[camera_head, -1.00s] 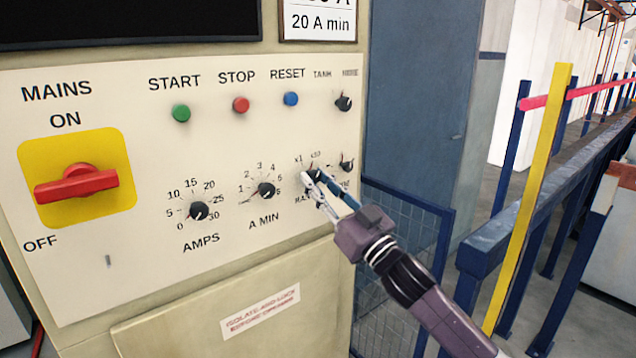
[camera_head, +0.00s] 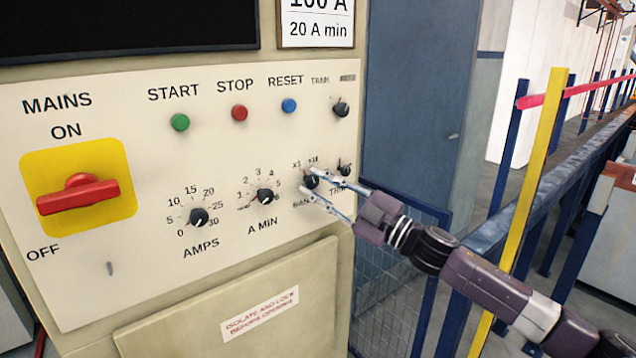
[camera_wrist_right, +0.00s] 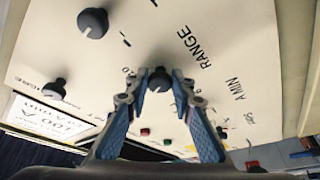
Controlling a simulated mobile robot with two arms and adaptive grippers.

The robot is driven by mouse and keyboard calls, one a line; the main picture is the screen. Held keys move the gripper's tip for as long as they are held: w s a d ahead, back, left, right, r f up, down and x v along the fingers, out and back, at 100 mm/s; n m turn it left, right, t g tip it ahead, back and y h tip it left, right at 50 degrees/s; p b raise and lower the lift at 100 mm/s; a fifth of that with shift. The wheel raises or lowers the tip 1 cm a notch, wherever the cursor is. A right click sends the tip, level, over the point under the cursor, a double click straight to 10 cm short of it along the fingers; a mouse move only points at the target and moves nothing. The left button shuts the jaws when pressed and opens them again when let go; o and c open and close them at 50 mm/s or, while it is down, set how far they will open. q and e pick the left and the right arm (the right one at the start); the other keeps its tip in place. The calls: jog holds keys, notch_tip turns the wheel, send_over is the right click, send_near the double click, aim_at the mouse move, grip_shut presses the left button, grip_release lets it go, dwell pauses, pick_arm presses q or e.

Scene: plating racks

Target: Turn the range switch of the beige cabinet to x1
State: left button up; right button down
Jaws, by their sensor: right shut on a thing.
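The beige cabinet's panel (camera_head: 140,265) fills the left of the head view. Its range switch (camera_head: 311,182) is a small black knob at the lower right of the panel, with x1 and x10 marks above it. My right gripper (camera_head: 307,181) reaches in from the right, one fingertip above the knob and one below, shut on it. The right wrist view shows the knob (camera_wrist_right: 159,80) between both blue-padded fingers, beside the word RANGE. Which mark its pointer faces is too small to tell. My left gripper is out of view.
The A MIN knob (camera_head: 265,196) is just left of the gripper, and another small knob (camera_head: 345,170) sits close on its right. The AMPS knob (camera_head: 198,216) and red mains switch (camera_head: 78,194) are further left. A blue mesh fence (camera_head: 395,275) stands beside the cabinet.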

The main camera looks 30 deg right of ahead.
jog(key=shift+r+n+g+p, duration=0.1)
jog(key=shift+n+g+p, duration=0.3)
jog(key=shift+n, duration=0.9)
jog(key=c, duration=1.7)
grip_release()
jog(key=shift+o, duration=0.2)
jog(key=shift+v, duration=1)
jog(key=v, duration=1)
